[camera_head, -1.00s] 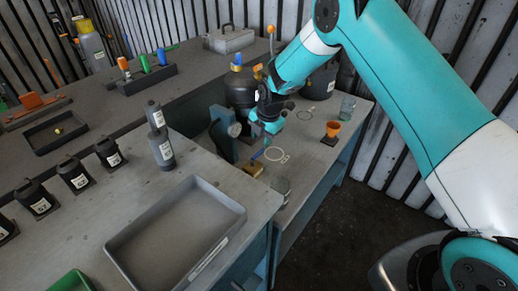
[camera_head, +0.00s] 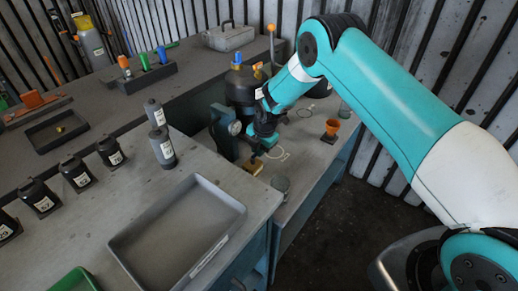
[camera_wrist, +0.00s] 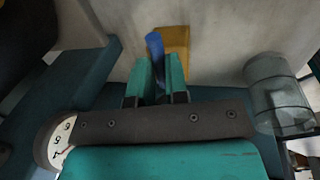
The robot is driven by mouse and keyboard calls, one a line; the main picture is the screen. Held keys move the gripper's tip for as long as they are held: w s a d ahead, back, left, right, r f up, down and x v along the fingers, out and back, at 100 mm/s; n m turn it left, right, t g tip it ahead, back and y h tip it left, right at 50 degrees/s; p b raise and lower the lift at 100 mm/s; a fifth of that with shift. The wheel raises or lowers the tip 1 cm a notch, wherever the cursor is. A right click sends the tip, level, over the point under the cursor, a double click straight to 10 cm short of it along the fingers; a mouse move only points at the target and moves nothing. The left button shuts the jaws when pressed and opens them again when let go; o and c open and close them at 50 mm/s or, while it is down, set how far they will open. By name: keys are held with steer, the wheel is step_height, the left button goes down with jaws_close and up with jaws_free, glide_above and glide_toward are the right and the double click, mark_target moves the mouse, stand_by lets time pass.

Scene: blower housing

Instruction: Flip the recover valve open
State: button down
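The valve shows as a brass-yellow block (camera_head: 254,167) on the lower bench in the head view. In the wrist view the brass block (camera_wrist: 174,42) lies just beyond my fingertips, with a blue lever (camera_wrist: 154,44) rising beside it. My gripper (camera_wrist: 156,68) has its two teal fingers on either side of the blue lever, with little gap left between them. I cannot tell whether they press on it. In the head view my gripper (camera_head: 258,152) is low over the brass block, and the lever is mostly hidden there.
A clear glass jar (camera_wrist: 274,88) stands close to the right of my fingers in the wrist view. A blue-grey stand with a round gauge (camera_head: 234,128), a dark blower housing (camera_head: 240,86) and an orange funnel (camera_head: 332,127) are nearby. A grey tray (camera_head: 180,235) lies on the near bench.

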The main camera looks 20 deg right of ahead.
steer(key=shift+s, duration=0.1)
steer(key=m+b, duration=0.1)
steer(key=m, duration=0.1)
steer(key=s+m+b, duration=0.1)
steer(key=m, duration=0.1)
steer(key=shift+d+f+m+h, duration=0.1)
steer(key=shift+d+m+h, duration=0.05)
steer(key=shift+m+h, duration=0.25)
steer(key=m+b, duration=0.1)
steer(key=m, duration=0.1)
steer(key=s+m, duration=0.1)
steer(key=m, duration=0.1)
steer(key=shift+s+m+h+b, duration=0.15)
steer(key=shift+m+h+b, duration=0.15)
steer(key=shift+h+b, duration=0.1)
steer(key=m, duration=0.3)
steer(key=s+m+b, duration=0.1)
steer(key=shift+a+h, duration=0.35)
steer(key=shift+h, duration=0.05)
steer(key=shift+s+a+m+h+b, duration=0.15)
steer(key=shift+a+m+b, duration=0.1)
steer(key=shift+m, duration=0.85)
steer(key=shift+s+a+m+h+b, duration=0.1)
steer(key=shift+s+m+h+b, duration=0.1)
steer(key=shift+m, duration=0.9)
steer(key=shift+g, duration=0.3)
steer(key=c, duration=1.1)
jaws_free()
